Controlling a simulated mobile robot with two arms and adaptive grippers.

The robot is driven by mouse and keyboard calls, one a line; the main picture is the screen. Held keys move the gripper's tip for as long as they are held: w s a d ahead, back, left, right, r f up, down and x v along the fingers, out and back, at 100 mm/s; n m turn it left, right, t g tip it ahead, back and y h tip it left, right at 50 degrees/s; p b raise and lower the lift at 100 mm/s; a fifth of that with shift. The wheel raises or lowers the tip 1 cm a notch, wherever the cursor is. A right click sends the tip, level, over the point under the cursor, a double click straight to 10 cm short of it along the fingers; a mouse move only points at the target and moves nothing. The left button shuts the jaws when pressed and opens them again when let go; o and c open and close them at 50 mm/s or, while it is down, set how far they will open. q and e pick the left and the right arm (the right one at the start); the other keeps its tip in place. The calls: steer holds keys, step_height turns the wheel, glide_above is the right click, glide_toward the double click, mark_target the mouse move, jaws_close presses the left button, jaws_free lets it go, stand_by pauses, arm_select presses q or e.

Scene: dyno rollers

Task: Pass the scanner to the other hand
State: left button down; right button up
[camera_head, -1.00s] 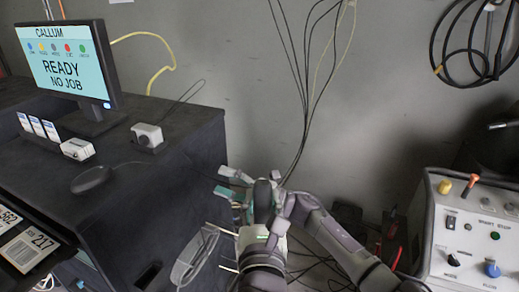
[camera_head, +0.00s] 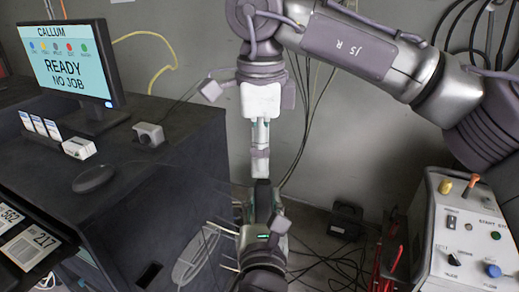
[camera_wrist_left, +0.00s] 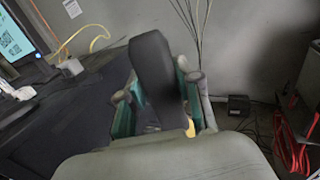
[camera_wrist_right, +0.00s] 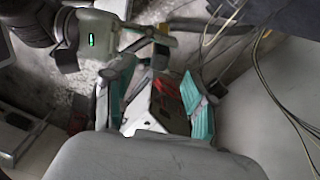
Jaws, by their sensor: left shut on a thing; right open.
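The dark scanner (camera_head: 262,193) stands upright in my left gripper (camera_head: 262,217) at the lower middle of the head view. In the left wrist view the scanner (camera_wrist_left: 153,70) is a long dark block, tilted slightly, between the teal-padded fingers, with a small yellow part low down. My right gripper (camera_head: 260,150) is open and points down from above, just over the scanner. In the right wrist view its teal pads (camera_wrist_right: 160,105) are spread, with a white, dark and red shape between or beyond them. I cannot tell whether that is the scanner or whether they touch it.
A dark workbench (camera_head: 170,185) with a monitor (camera_head: 70,62), a mouse (camera_head: 93,178) and small boxes is at the left. A grey control box (camera_head: 465,235) with knobs stands at the right. Cables hang on the wall behind and lie on the floor.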

mark_target(261, 204)
arm_select(q)
steer(key=shift+w, duration=0.1)
arm_select(e)
step_height(261, 204, down, 12)
steer(key=shift+r, duration=0.1)
stand_by(0.4)
jaws_close()
arm_select(q)
steer(key=c, duration=0.7)
jaws_free()
